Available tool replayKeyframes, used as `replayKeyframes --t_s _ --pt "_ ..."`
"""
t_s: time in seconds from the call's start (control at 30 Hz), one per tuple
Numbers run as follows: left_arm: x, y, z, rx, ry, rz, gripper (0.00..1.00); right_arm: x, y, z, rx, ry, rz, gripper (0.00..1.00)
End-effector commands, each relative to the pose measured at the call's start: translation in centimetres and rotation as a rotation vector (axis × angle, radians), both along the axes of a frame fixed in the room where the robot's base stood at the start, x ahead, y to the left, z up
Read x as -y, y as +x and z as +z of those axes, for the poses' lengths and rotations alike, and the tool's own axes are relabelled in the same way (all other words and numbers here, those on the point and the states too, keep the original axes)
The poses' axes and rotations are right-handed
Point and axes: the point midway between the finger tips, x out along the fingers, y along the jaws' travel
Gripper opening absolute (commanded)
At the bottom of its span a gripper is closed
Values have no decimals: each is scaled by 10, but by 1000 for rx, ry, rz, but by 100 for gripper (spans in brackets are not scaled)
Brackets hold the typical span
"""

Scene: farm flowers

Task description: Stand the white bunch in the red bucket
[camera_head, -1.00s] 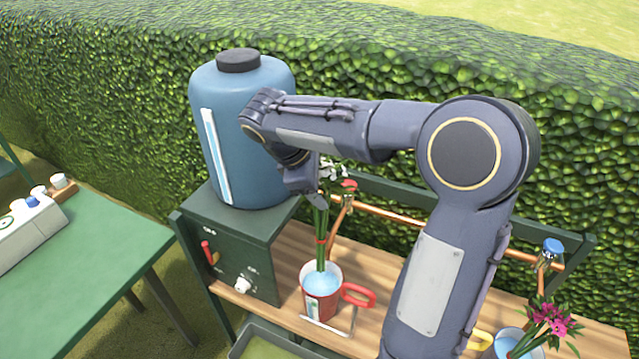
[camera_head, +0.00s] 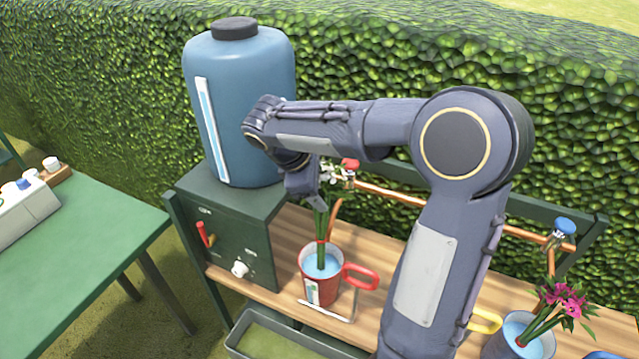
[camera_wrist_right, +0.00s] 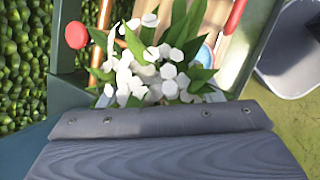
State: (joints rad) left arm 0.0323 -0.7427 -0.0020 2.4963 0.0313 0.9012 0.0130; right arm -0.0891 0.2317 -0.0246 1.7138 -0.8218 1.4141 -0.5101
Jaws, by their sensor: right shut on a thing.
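The white bunch (camera_head: 321,218) stands nearly upright with its green stems in the red bucket (camera_head: 325,293), which holds blue water. The stem ends are hidden inside the bucket. In the right wrist view the white blooms and green leaves (camera_wrist_right: 150,70) fill the space just beyond my right gripper. My right gripper (camera_head: 312,196) is shut on the bunch near its top, above the bucket; its fingertips are mostly hidden. Part of the bucket's blue water (camera_wrist_right: 203,55) shows behind the blooms. My left gripper is not in view.
A blue tank (camera_head: 240,110) stands on a green box (camera_head: 235,235) to the left of the bucket. A copper pipe with a red tap (camera_head: 350,166) and blue tap (camera_head: 564,226) runs behind. Another bucket (camera_head: 518,340) with pink flowers (camera_head: 566,300) stands at right. A grey tray (camera_head: 275,340) lies in front.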

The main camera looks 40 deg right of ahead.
Motion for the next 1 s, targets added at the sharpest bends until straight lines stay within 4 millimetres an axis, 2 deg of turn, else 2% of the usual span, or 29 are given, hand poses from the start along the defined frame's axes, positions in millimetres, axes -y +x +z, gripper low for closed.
replayKeyframes --t_s 0.1,1.0 --pt "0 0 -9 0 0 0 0 0 0 -13 0 0 0 13" --pt "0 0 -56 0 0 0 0 0 0 -84 1 -1 -1 13"
